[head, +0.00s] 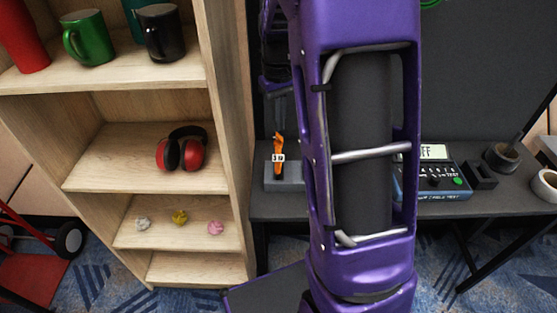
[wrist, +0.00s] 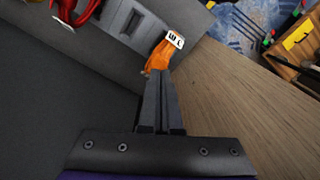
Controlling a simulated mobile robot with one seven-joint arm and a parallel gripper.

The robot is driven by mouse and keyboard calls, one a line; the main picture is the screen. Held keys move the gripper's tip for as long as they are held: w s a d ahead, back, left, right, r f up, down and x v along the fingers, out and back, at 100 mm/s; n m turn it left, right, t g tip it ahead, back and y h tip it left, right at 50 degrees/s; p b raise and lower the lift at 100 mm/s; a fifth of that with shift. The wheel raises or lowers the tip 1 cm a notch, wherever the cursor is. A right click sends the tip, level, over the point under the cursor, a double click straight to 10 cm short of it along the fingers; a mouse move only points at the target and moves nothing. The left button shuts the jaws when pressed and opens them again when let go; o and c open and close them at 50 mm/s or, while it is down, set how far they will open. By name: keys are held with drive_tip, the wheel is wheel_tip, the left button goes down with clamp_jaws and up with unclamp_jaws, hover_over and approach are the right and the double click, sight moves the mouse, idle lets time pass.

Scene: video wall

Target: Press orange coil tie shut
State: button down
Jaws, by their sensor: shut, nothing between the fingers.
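The orange coil tie (head: 278,142) stands upright on a small grey block (head: 285,184) on the dark bench, with a white printed label on its lower part. In the wrist view the tie (wrist: 158,57) sits right at the fingertips, with its white label (wrist: 175,40) beyond. My gripper (wrist: 161,76) is shut with nothing between its fingers. Its tips touch or almost touch the orange tie; the exact contact is hidden. In the head view my gripper (head: 278,126) points down from above the tie.
A wooden shelf (head: 228,150) with mugs and red earmuffs (head: 182,149) stands close on the left. A tester with a display (head: 433,180) sits on the bench at right. Red cable (wrist: 76,10) shows in the wrist view. My purple arm hides the bench middle.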

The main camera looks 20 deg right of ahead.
drive_tip(key=shift+w+a+f+b, duration=0.15)
drive_tip(key=shift+f+b, duration=0.65)
drive_tip(key=shift+f, duration=0.6)
idle(0.4)
drive_tip(key=shift+r+p, duration=2.55)
drive_tip(key=shift+r, duration=0.55)
drive_tip(key=shift+f, duration=0.1)
